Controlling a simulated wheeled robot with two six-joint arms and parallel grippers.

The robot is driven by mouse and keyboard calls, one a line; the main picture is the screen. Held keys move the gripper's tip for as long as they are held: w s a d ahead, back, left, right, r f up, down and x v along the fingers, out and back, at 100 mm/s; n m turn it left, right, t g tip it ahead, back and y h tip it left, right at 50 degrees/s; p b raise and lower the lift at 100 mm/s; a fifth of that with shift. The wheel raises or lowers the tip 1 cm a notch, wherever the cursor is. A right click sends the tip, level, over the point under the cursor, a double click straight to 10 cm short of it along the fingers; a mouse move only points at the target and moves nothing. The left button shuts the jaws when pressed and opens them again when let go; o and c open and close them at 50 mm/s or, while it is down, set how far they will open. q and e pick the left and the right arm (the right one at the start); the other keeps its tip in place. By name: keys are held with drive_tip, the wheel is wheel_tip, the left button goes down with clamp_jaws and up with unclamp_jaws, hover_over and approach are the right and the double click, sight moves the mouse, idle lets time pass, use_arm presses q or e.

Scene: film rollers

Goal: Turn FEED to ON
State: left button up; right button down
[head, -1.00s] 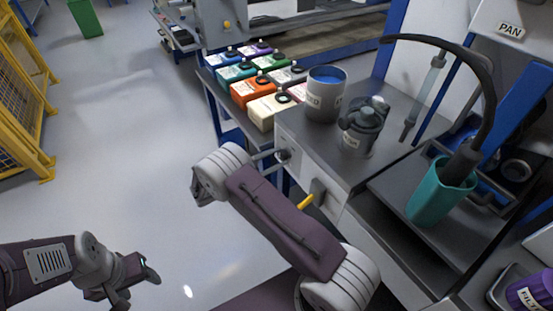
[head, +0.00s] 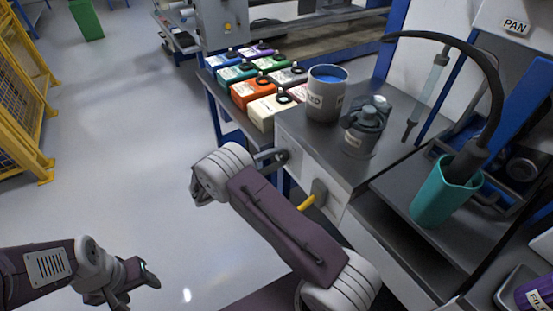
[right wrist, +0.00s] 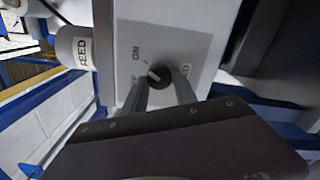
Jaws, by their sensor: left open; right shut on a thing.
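The FEED knob (right wrist: 159,75) is small, round and black with a pale pointer mark, on a light panel (right wrist: 190,35). An ON label (right wrist: 136,55) is beside it; a second label is partly hidden by a finger. The pointer's exact setting is hard to tell. My right gripper (right wrist: 161,88) has its two fingers closed on either side of the knob. In the head view, my right gripper (head: 272,158) is at the side of the cabinet (head: 300,160), where the knob is hidden. My left gripper (head: 140,285) is open and empty, over the floor at lower left.
A grey pot (head: 322,100) of blue liquid and a dark lidded canister (head: 364,130) stand on the cabinet. A yellow handle (head: 306,202) sticks out below my right gripper. Several coloured boxes (head: 250,92) stand behind. A teal cup (head: 440,195) is at right.

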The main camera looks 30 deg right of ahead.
idle(0.5)
drive_tip(key=c, duration=1)
unclamp_jaws()
drive_tip(key=shift+a, duration=0.1)
drive_tip(key=a+p, duration=0.1)
drive_tip(key=a, duration=0.8)
drive_tip(key=shift+s, duration=0.4)
